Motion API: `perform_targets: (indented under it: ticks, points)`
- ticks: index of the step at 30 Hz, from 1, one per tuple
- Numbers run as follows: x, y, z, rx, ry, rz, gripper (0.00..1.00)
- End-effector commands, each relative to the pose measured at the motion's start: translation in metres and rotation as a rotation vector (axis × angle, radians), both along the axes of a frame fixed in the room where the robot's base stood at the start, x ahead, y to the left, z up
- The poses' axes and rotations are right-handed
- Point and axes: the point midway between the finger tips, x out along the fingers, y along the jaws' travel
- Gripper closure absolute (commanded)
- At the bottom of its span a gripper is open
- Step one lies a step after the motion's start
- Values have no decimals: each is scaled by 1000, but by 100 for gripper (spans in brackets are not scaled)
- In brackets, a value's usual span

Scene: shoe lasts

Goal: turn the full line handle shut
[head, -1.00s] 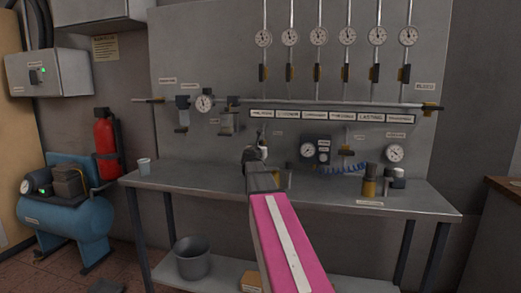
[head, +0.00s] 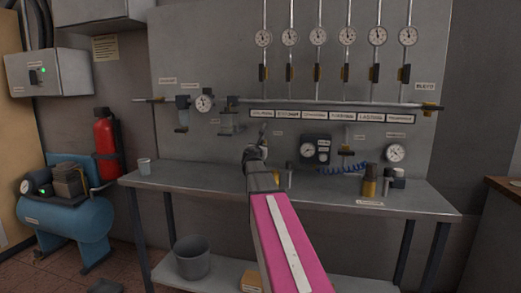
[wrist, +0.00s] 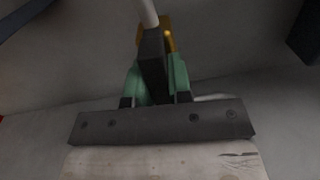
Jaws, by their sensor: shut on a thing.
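In the wrist view a dark, flat handle (wrist: 152,52) stands between the green finger pads of my gripper (wrist: 156,80). The pads are closed on its two sides. A brass valve body (wrist: 169,38) shows behind the handle, and a pale pipe (wrist: 149,12) rises from it. The handle lies close to in line with the pipe. In the head view my gripper (head: 257,150) is at the wall panel, just above the bench and below the row of labels. My own arm and wrist hide most of the held handle there. I cannot read the label beside it.
Several upright pipes carry gauges and dark-handled valves (head: 290,72) above a horizontal pipe (head: 330,104). A regulator box (head: 315,148) and another small valve (head: 346,150) are to the right of my gripper.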

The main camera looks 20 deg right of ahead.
Motion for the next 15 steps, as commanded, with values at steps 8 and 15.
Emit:
perform_targets:
  ticks: [8, 15]
  points:
    - [0, 0, 0, 190, -128, 0, 100]
    - [0, 0, 0, 380, -256, 0, 100]
